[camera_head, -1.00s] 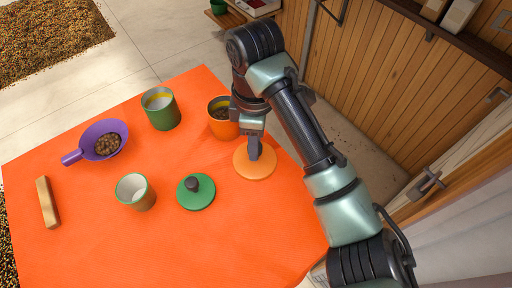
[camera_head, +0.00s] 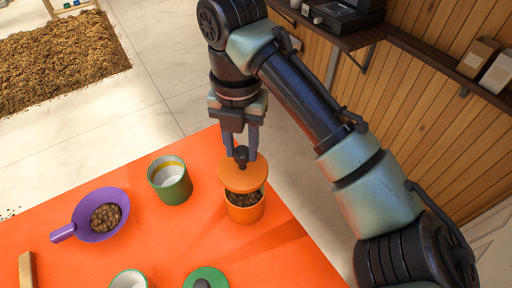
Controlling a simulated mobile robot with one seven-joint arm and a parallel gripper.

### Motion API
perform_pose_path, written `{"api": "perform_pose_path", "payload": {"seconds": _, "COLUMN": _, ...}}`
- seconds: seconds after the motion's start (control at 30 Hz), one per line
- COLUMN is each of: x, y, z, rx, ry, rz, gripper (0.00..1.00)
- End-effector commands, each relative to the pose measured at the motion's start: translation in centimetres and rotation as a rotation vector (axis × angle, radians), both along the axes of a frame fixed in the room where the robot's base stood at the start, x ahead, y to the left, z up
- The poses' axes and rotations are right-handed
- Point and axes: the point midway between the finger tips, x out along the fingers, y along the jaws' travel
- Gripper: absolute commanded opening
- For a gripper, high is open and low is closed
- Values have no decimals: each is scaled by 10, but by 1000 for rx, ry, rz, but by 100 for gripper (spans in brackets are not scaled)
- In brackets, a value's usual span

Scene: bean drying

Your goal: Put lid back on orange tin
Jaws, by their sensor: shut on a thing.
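The orange tin (camera_head: 244,213) stands upright near the right edge of the table, with brown beans showing inside its open front. The orange lid (camera_head: 243,180) is above the tin, covering the far part of its mouth in this view. It looks slightly tilted and apart from the front rim; contact at the back is hidden. My gripper (camera_head: 241,150) points down over the tin, its fingers shut on the lid's dark knob.
A green tin (camera_head: 172,186) stands left of the orange tin. A purple scoop (camera_head: 91,216) with beans lies farther left. A pale green cup (camera_head: 129,282), a green lid (camera_head: 207,277) and a wooden block (camera_head: 27,270) are at the bottom. The orange tablecloth (camera_head: 180,235) is bare between them.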

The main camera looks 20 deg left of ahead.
Motion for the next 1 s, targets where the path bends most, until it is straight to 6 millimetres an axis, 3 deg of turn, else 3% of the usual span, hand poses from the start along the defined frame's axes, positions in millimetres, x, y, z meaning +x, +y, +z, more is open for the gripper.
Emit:
{"api": "perform_pose_path", "payload": {"seconds": 0.27, "x": 0, "y": 1, "z": -13, "rx": 0, "ry": -1, "rz": 10, "gripper": 0}}
{"api": "perform_pose_path", "payload": {"seconds": 0.73, "x": 0, "y": 0, "z": -56, "rx": 1, "ry": 0, "rz": 8, "gripper": 0}}
{"api": "perform_pose_path", "payload": {"seconds": 1.0, "x": 0, "y": 0, "z": -64, "rx": 0, "ry": -1, "rz": 8, "gripper": 0}}
